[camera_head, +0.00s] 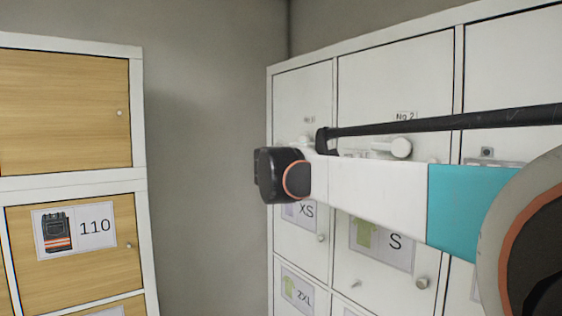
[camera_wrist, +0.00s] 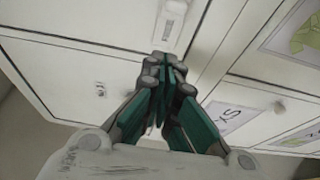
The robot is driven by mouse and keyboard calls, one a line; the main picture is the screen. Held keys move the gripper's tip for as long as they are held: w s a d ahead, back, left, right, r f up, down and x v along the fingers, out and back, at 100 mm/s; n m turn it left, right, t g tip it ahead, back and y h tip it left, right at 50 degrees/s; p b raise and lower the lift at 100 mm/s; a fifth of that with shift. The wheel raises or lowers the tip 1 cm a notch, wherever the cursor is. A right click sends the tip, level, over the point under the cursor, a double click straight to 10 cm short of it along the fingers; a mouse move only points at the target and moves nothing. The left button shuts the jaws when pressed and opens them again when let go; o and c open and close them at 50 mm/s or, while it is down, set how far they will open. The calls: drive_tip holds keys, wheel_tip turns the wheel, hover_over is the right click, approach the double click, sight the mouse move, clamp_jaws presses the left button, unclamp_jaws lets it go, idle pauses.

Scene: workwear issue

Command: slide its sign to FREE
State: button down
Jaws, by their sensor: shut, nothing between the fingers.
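In the wrist view, my gripper (camera_wrist: 165,68) is shut and empty, its dark green-and-grey fingers meeting at the tips. Just beyond the tips, a pale sign plate (camera_wrist: 173,22) with a narrow window is fixed to a white locker door. Small marks show in its window, but the word is too small to read. I cannot tell whether the fingertips touch the plate or the door. In the head view, my arm crosses in front of the lockers and hides the fingers.
White lockers (camera_head: 395,85) fill the right side, with XS (camera_head: 305,211) and S (camera_head: 394,241) doors below and small protruding knobs (camera_head: 421,283). A wooden-fronted cabinet (camera_head: 68,113) stands left. Bare grey wall (camera_head: 205,150) lies between them.

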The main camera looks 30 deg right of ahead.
drive_tip(key=s+a+f+m+y+b, duration=0.1)
drive_tip(key=s+a+f+y+b, duration=0.4)
drive_tip(key=f, duration=2)
drive_tip(key=s+a+f+m+y+b, duration=0.2)
drive_tip(key=s+a+f+y+b, duration=0.4)
drive_tip(key=f, duration=1.9)
drive_tip(key=s+a+f+m+y+b, duration=0.1)
drive_tip(key=s+a+f+y+b, duration=0.4)
drive_tip(key=s+a+f+b, duration=0.8)
drive_tip(key=a+f+b, duration=0.8)
drive_tip(key=f+b, duration=0.5)
drive_tip(key=shift+s+a+m, duration=0.15)
drive_tip(key=shift+a+m, duration=0.05)
drive_tip(key=shift+m, duration=0.2)
drive_tip(key=shift+f, duration=0.1)
